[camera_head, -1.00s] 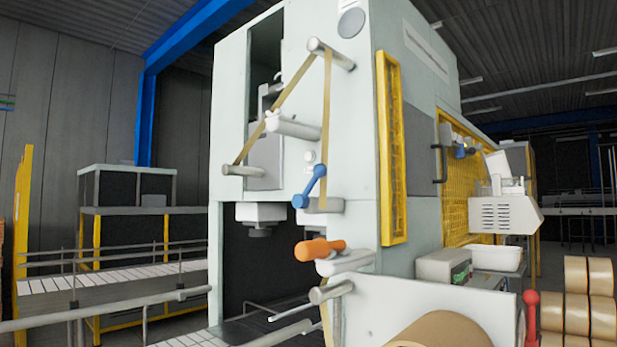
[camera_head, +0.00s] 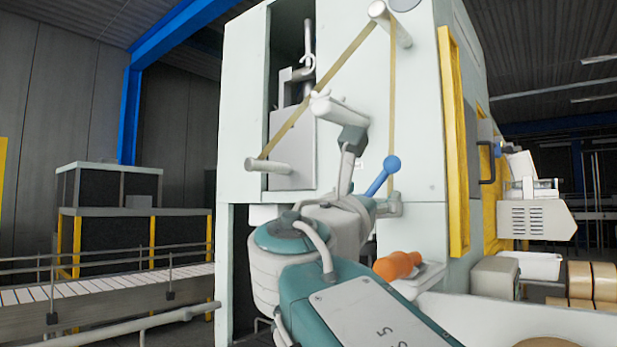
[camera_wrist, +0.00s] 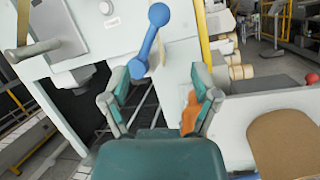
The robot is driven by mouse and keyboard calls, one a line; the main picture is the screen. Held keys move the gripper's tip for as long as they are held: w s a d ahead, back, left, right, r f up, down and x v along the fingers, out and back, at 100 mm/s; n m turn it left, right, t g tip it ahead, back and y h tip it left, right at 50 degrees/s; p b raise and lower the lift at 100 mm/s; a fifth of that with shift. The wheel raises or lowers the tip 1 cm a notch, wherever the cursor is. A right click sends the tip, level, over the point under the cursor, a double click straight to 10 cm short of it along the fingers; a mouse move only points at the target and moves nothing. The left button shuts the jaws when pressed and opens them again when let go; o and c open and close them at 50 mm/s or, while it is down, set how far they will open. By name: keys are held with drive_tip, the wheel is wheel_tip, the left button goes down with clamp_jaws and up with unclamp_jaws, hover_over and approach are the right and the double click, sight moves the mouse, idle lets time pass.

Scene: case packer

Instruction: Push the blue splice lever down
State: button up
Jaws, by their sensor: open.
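The blue splice lever (camera_head: 383,174) is on the pale front of the machine. It points up and to the right, with its round knob at the top. In the wrist view the lever (camera_wrist: 148,44) stands beyond my gripper (camera_wrist: 160,88), above the gap between the fingers. The fingers are spread apart with nothing between them. I see no contact with the lever. In the head view my arm reaches up in front of the machine and partly covers the area left of the lever's lower end.
An orange handle (camera_head: 398,265) sits below the lever, and shows behind the right finger in the wrist view. Rollers with a tan tape web (camera_head: 325,85) are above. A yellow guard (camera_head: 453,145) stands to the right. A railed conveyor (camera_head: 110,290) lies at left.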

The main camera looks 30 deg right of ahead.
sight(389, 168)
drive_tip(key=shift+h, duration=0.3)
drive_tip(key=x, duration=1.1)
drive_tip(key=shift+a+r, duration=0.2)
drive_tip(key=shift+r, duration=0.2)
drive_tip(key=shift+d, duration=0.35)
drive_tip(key=shift+a, duration=0.1)
clamp_jaws()
